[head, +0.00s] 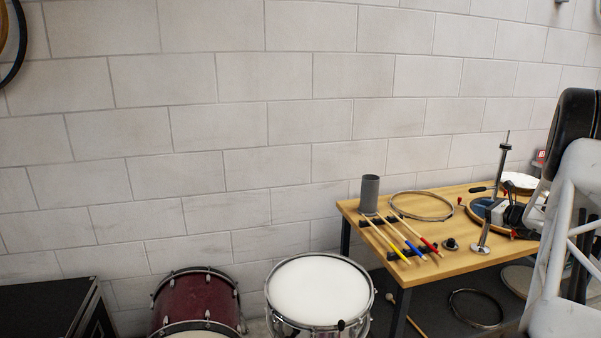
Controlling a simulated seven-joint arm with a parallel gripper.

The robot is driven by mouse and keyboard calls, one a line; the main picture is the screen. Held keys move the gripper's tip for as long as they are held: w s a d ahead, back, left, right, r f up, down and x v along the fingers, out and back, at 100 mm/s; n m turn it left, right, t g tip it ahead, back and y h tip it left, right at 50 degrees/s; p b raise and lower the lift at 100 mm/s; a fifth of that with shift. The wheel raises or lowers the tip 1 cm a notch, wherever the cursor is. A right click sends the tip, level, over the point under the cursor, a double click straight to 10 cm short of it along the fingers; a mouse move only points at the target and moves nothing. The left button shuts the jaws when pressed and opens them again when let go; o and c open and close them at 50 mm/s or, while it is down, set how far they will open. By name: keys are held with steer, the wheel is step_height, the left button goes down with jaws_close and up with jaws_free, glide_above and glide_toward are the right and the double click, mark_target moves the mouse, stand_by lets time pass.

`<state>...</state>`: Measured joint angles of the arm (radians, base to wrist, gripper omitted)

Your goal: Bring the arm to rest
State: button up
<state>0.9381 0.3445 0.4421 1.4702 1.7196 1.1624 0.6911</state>
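My arm shows at the right edge of the head view, with pale links and a black joint close to the camera. A dark and white part that looks like my gripper (508,213) is over the right part of the wooden bench (455,262), behind the metal post (490,225). It is small and partly covered, so I cannot see its fingers clearly or whether they hold anything.
On the bench stand a grey cup (369,194), several sticks with coloured ends on black holders, a metal hoop (422,205) and a black knob (450,244). A white-topped drum (320,290) and a dark red drum (195,302) stand left of the bench.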

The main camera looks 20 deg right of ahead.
steer(key=s+a+r+n+g+y, duration=0.15)
steer(key=a+r+n+g, duration=0.3)
steer(key=a, duration=1.35)
steer(key=a+r+n+g+y, duration=0.25)
steer(key=a+r+n, duration=0.3)
steer(key=a, duration=1.15)
steer(key=s+a+r+n+g, duration=0.1)
steer(key=s+a+n+g, duration=0.35)
steer(key=a, duration=0.85)
steer(key=s+a+n+h, duration=0.2)
steer(key=s+a+n, duration=0.3)
steer(key=s+a, duration=0.4)
steer(key=s+a+f+n+g+h, duration=0.1)
steer(key=s+a+n+h, duration=0.2)
steer(key=s, duration=1)
steer(key=s+a+f+n+g+h, duration=0.1)
steer(key=s+a+f+n+h, duration=0.1)
steer(key=s+a+n, duration=0.6)
steer(key=s, duration=0.5)
steer(key=shift+a+f+h, duration=0.15)
steer(key=shift+a+h, duration=0.05)
steer(key=shift+h, duration=0.2)
steer(key=shift+w+n, duration=0.1)
steer(key=shift+n, duration=0.15)
